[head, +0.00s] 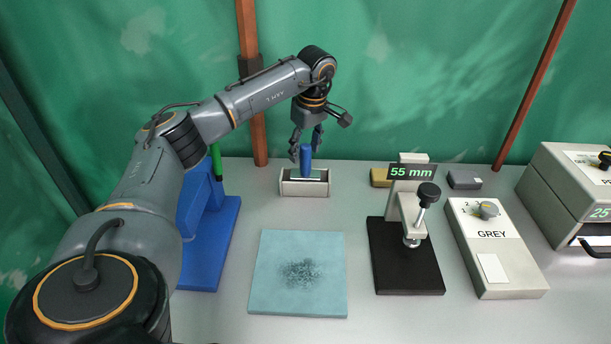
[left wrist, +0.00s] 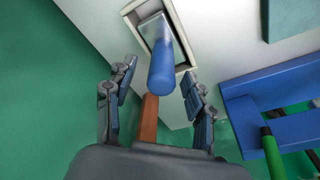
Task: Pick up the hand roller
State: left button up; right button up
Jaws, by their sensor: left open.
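The hand roller (head: 306,160) has a blue handle that stands up out of a small white holder (head: 304,188) at the back of the table. In the left wrist view the blue handle (left wrist: 162,66) points toward the camera, its lower end in the holder (left wrist: 136,18). My left gripper (head: 306,152) is above the holder, pointing down and open, with its fingers on either side of the handle's top. In the left wrist view the fingers (left wrist: 158,85) are apart from the handle. The roller's lower part is mostly hidden in the holder. My right gripper is out of view.
A teal mat (head: 298,273) with a dark speckled patch lies in front of the holder. A blue stand (head: 207,240) is at the left. A black-based gauge (head: 405,256), a grey box (head: 495,248) and a larger machine (head: 570,195) stand at the right.

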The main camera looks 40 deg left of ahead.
aim_at(304, 162)
pick_arm(q)
notch_tip(304, 162, down, 4)
jog(key=shift+s+a+r+p, duration=0.1)
jog(key=shift+r+p, duration=0.05)
jog(key=shift+p, duration=0.4)
jog(key=shift+a+f, duration=0.15)
jog(key=shift+f, duration=0.4)
grip_shut()
